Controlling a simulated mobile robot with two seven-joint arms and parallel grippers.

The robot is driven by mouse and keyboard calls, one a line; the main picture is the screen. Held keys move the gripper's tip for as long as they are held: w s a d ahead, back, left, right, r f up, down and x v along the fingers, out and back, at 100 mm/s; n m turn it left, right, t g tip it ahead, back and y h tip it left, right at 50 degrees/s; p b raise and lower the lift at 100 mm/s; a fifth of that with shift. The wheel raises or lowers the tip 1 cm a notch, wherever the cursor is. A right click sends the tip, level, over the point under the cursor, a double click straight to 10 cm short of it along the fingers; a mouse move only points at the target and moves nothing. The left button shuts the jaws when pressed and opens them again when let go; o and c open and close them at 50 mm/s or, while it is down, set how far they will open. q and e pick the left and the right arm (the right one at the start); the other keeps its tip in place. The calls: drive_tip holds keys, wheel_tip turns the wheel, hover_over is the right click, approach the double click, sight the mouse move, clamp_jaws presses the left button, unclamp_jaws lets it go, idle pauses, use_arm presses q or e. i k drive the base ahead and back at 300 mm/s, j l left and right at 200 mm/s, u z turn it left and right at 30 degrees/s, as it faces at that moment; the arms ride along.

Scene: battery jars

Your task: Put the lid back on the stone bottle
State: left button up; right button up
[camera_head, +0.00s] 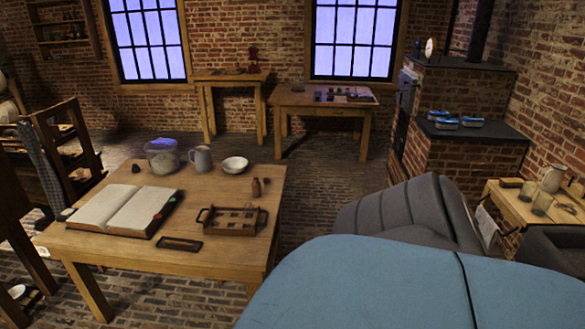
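I cannot tell for sure which vessel is the stone bottle. A small brown bottle (256,188) stands upright near the right edge of the wooden table (180,255). A tiny dark piece (267,181) is beside it, too small to identify. A pale stoneware-like jug (552,178) stands on the small side table (512,207) at the far right. A grey jug (202,160) stands at the back of the wooden table. I cannot make out a lid. Neither of my grippers is in view.
The wooden table also holds an open book (125,208), a wooden tray (228,232), a glass jar (162,157) and a white bowl (234,164). Brick floor lies open behind the wooden table.

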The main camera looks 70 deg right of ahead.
sight(256, 185)
drive_tip(key=z, duration=2.05)
drive_tip(key=i+l, duration=0.15)
drive_tip(key=i, duration=0.3)
drive_tip(key=i+l, duration=0.15)
drive_tip(key=i, duration=0.3)
drive_tip(key=z, duration=0.8)
drive_tip(key=i, duration=2.55)
